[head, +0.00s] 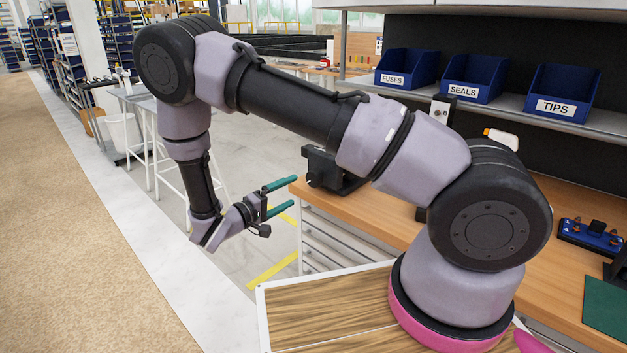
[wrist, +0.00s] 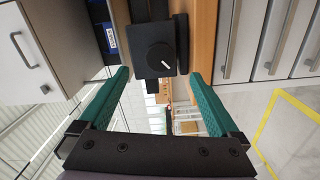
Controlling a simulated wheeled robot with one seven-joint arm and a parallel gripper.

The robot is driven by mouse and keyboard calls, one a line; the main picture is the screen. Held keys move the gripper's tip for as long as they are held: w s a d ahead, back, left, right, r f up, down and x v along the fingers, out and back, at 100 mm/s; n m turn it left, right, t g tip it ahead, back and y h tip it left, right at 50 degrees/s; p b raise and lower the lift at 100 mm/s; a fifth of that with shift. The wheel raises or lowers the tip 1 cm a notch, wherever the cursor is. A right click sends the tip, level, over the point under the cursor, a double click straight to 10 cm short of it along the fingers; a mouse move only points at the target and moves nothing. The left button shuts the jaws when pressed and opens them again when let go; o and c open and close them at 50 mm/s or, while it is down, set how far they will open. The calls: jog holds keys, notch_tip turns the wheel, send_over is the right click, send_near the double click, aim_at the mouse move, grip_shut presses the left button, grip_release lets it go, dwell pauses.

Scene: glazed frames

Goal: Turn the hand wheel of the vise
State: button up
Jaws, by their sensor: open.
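A black vise (head: 333,172) stands at the left end of the wooden bench in the head view. In the wrist view the vise (wrist: 143,68) shows end-on, with a round black hand wheel (wrist: 156,57) on its face that bears a short white mark. My gripper (head: 294,192) has two green fingers and is open and empty, to the left of the vise and a little lower. In the wrist view my gripper (wrist: 158,76) has its fingertips spread wide on either side of the hand wheel, short of it and not touching.
The wooden bench (head: 388,217) has drawers beneath its end. Blue bins (head: 473,77) labelled fuses, seals and tips stand on a shelf above. A blue holder (head: 590,236) and a green mat (head: 606,310) lie at the right. Open floor lies left of the bench.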

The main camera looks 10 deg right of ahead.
aim_at(311, 180)
jog(key=w+d+m, duration=0.2)
jog(key=d, duration=0.1)
jog(key=w+d+m, duration=0.2)
jog(key=d+m, duration=0.1)
jog(key=w+d+m, duration=0.2)
jog(key=d, duration=0.1)
dwell(0.5)
jog(key=c, duration=1.3)
